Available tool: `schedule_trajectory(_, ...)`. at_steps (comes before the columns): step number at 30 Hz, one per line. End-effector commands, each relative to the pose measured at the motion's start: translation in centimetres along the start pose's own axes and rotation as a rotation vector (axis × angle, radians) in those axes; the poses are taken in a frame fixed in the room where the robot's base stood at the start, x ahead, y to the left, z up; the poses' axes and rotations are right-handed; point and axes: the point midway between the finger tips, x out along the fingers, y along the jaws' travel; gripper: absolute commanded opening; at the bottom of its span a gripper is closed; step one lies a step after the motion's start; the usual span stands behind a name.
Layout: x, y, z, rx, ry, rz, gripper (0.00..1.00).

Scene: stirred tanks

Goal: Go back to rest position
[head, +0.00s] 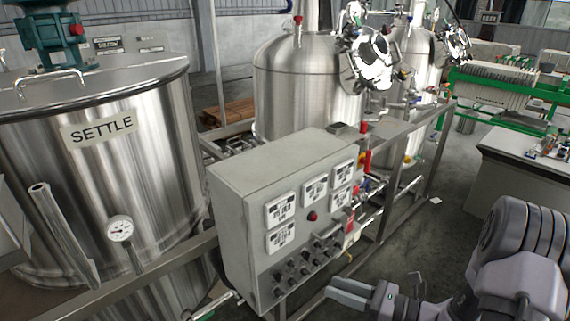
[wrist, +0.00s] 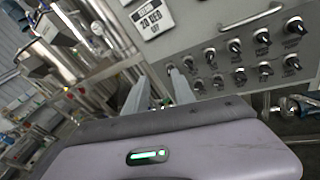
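My gripper (head: 338,289) is low in the head view, in front of the grey control box, with my arm coming in from the lower right. In the wrist view the two pale fingers of my gripper (wrist: 157,80) stand apart with nothing between them. The gripper is open and empty. The fingers point toward the knob panel of the control box (head: 232,215); in the wrist view the right fingertip overlaps the panel's lower left knobs. Whether it touches them I cannot tell.
A steel tank marked SETTLE (head: 150,150) with a round gauge (head: 120,229) stands at left. More steel tanks (head: 290,90) and a pipe frame (head: 425,135) are behind the box. A grey bench (head: 510,170) is at right.

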Motion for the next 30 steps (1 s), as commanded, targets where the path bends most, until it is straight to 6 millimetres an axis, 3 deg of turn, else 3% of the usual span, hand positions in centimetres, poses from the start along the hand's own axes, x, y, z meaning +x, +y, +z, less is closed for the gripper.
schedule_trajectory(1,1.6,3.4,1.4,-0.146,0.107,0.117,0.31)
schedule_trajectory(3,2.6,8.6,2.5,-0.366,0.274,0.280,0.31)
schedule_trajectory(6,2.2,15.0,2.5,-0.720,0.512,0.480,0.31)
schedule_trajectory(10,-0.7,19.9,2.1,-1.234,0.797,0.648,0.31)
schedule_trajectory(15,-4.1,21.6,3.3,-1.807,1.041,0.681,0.31)
schedule_trajectory(18,-5.0,21.8,4.4,-1.995,1.107,0.653,0.31)
schedule_trajectory(21,-5.4,21.9,4.9,-2.067,1.133,0.637,0.31)
schedule_trajectory(30,-5.5,21.9,5.1,-2.070,1.135,0.635,0.31)
